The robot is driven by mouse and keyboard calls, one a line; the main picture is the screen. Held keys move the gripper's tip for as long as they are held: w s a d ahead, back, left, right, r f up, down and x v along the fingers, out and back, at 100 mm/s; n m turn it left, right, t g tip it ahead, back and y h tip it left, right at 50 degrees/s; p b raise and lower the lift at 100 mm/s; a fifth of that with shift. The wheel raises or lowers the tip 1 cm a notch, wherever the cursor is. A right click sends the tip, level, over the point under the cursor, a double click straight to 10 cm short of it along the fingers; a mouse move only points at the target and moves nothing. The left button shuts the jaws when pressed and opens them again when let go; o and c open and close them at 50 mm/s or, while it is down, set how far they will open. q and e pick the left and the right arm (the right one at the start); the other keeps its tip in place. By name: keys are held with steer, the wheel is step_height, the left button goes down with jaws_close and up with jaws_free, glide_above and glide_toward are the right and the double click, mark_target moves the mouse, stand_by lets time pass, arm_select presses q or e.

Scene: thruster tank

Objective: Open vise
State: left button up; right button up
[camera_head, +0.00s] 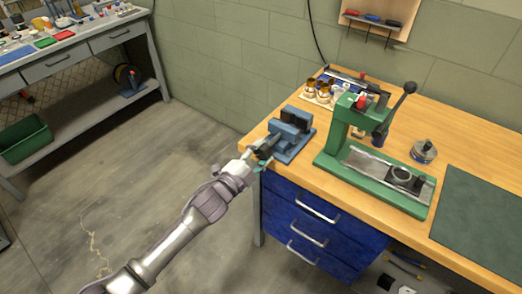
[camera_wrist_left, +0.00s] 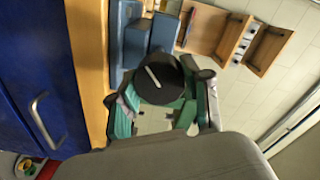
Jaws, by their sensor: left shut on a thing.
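The blue vise (camera_head: 291,127) stands on the left corner of the wooden workbench, and its blue body also shows in the left wrist view (camera_wrist_left: 130,45). A dark round knob (camera_wrist_left: 158,78) with a pale line across it sits at the vise's near end. My left gripper (camera_head: 261,156) reaches the knob from the left. In the left wrist view, its green-padded fingers (camera_wrist_left: 163,100) lie around the knob, shut on it. The gap between the vise jaws is hard to make out. My right gripper is not in view.
A green arbor press (camera_head: 340,150) stands right of the vise on the workbench (camera_head: 470,146). Small brown-capped jars (camera_head: 324,92) stand behind. Blue drawers (camera_head: 318,222) are below. The floor at left is clear; another bench (camera_head: 88,47) stands beyond.

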arm_select(q)
steer(key=shift+n, duration=0.6)
steer(key=o, duration=1.2)
steer(key=shift+c, duration=0.2)
steer(key=v, duration=1.2)
